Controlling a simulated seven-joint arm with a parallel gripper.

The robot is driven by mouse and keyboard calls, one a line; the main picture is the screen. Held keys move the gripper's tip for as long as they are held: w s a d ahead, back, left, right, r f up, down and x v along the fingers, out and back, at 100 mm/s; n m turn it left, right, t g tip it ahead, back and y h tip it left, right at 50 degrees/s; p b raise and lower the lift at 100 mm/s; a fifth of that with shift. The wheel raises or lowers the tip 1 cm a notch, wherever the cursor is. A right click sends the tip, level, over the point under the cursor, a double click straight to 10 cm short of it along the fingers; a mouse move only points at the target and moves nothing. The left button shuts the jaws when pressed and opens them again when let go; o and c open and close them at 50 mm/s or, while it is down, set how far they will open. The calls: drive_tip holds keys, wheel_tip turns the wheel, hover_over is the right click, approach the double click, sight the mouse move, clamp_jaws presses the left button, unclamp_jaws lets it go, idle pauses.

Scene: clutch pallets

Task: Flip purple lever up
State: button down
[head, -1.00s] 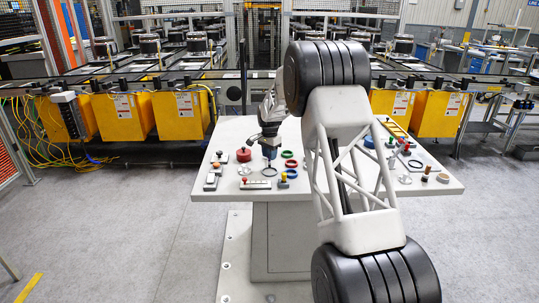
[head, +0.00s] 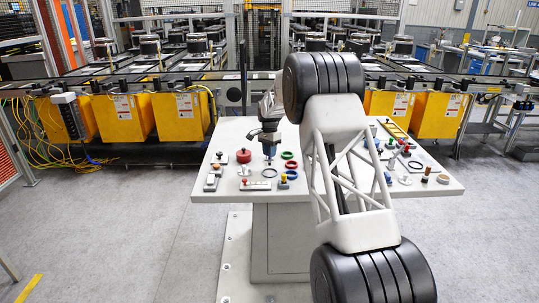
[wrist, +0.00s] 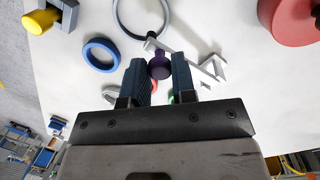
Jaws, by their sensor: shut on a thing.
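The purple lever's dark purple knob (wrist: 160,65) is between the two fingers of my gripper (wrist: 160,72) in the wrist view, and the fingers are shut on it. A light grey piece runs beside the knob toward the right. The lever's base is mostly hidden, and I cannot tell the lever's exact angle. In the head view my gripper (head: 269,154) points down over the left part of the table, and the purple knob cannot be made out there.
A blue ring (wrist: 101,55), a grey ring and a yellow knob (wrist: 39,21) lie close by. A large red knob (head: 243,156) stands left of my gripper in the head view. Green and red rings lie to the right on the white table (head: 240,134).

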drive_tip(key=w+r+g, duration=0.1)
drive_tip(key=w+g, duration=0.1)
drive_tip(key=g, duration=0.1)
drive_tip(key=shift+r, duration=0.4)
drive_tip(key=shift+w+r+g, duration=0.4)
drive_tip(key=shift+w+g, duration=0.15)
drive_tip(key=shift+g, duration=0.25)
drive_tip(key=shift+w+r+g, duration=0.4)
drive_tip(key=shift+w+g, duration=0.1)
drive_tip(key=shift+g, duration=0.3)
drive_tip(key=c, duration=0.9)
unclamp_jaws()
drive_tip(key=shift+c, duration=0.2)
drive_tip(key=shift+r, duration=0.2)
